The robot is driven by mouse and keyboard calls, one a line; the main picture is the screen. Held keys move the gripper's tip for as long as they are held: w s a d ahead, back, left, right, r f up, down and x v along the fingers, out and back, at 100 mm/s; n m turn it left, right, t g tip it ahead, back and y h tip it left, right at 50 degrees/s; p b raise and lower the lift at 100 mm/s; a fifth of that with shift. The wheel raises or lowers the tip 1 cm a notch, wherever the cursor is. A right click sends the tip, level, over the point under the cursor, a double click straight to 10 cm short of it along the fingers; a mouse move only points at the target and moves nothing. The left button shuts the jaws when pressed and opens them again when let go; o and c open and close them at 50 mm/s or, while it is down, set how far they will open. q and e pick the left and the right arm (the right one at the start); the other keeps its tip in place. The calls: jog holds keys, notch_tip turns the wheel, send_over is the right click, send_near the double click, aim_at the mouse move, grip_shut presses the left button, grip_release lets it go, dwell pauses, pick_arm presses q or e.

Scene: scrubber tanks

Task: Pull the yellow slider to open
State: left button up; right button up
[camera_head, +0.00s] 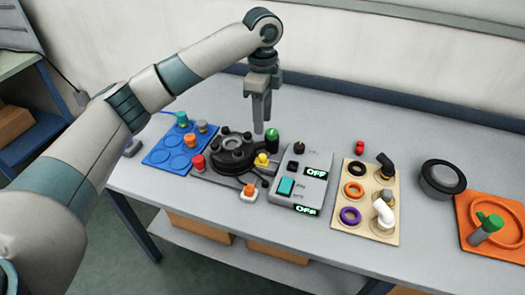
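A small yellow knob (262,160), which looks like the yellow slider, sits at the right side of a black round valve-like fixture (232,153) on a grey plate. My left gripper (262,128) hangs fingers-down above and behind the yellow knob, apart from it. Its two fingers look close together with nothing between them. A green knob (272,135) stands just behind the yellow one, near the fingertips. My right gripper is not in view.
A grey box (301,172) with "OFF" displays stands right of the yellow knob. A blue tray (168,158), a red knob (198,163) and an orange knob (249,192) lie left and in front. A beige board (345,225) and orange tray (482,210) are right. The back table is clear.

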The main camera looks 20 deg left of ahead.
pick_arm(q)
jog(key=p, duration=0.1)
send_over(262, 156)
notch_tip(262, 156, down, 5)
jog(key=shift+r, duration=0.1)
notch_tip(262, 156, down, 9)
jog(key=shift+w+r+p, duration=0.1)
jog(key=shift+r+p, duration=0.1)
jog(key=shift+p, duration=0.65)
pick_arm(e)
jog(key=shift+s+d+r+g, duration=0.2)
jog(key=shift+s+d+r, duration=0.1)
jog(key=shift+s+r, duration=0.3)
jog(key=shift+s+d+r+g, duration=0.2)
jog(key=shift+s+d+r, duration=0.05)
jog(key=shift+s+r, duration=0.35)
